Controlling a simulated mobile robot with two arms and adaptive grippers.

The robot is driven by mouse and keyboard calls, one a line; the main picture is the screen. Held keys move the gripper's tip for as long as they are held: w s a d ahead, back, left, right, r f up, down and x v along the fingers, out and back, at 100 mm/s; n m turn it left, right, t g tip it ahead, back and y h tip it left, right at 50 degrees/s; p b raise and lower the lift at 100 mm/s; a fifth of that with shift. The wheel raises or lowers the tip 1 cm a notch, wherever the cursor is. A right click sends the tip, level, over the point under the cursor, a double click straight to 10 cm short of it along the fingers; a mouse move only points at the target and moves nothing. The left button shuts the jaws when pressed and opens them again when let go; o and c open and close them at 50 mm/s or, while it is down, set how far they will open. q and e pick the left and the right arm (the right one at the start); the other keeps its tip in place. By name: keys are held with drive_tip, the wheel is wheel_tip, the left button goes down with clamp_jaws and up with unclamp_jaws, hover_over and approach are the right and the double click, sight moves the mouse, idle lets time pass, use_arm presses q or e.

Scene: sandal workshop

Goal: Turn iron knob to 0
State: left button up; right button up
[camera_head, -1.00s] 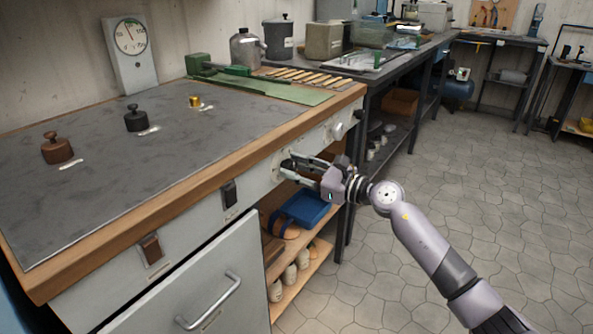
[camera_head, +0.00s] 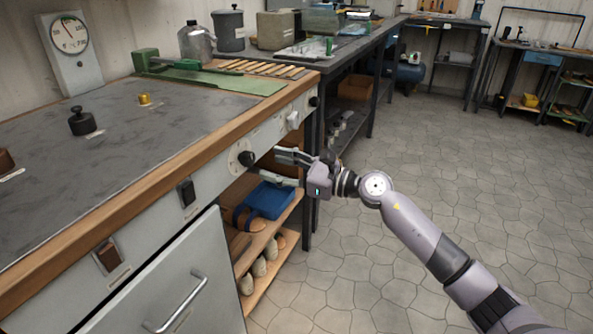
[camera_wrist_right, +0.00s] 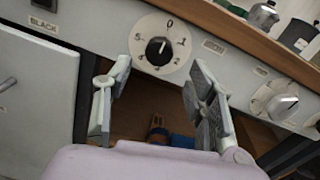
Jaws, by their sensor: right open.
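A black knob (camera_head: 246,158) sits on a round pale dial on the bench's front panel. It also shows in the right wrist view (camera_wrist_right: 157,52), where the dial (camera_wrist_right: 144,60) carries numbers with 0 at the top. The knob's white mark points up and slightly right, close to the 0 direction; the exact setting is hard to read. The small label (camera_wrist_right: 213,46) beside it is not legible. My right gripper (camera_head: 284,167) is open and empty, in front of the panel and apart from the knob. It also shows in the right wrist view (camera_wrist_right: 150,100), its fingers below and either side of the dial.
A pale knob (camera_head: 293,119) sits farther right on the panel. Two switches (camera_head: 187,193) (camera_head: 108,256) are to the left, above a cabinet door (camera_head: 170,285). A blue tray (camera_head: 268,200) is on the shelf below. The floor at right is clear.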

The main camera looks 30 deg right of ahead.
drive_tip(key=v, duration=0.5)
drive_tip(key=shift+s+d, duration=0.25)
drive_tip(key=shift+s, duration=0.1)
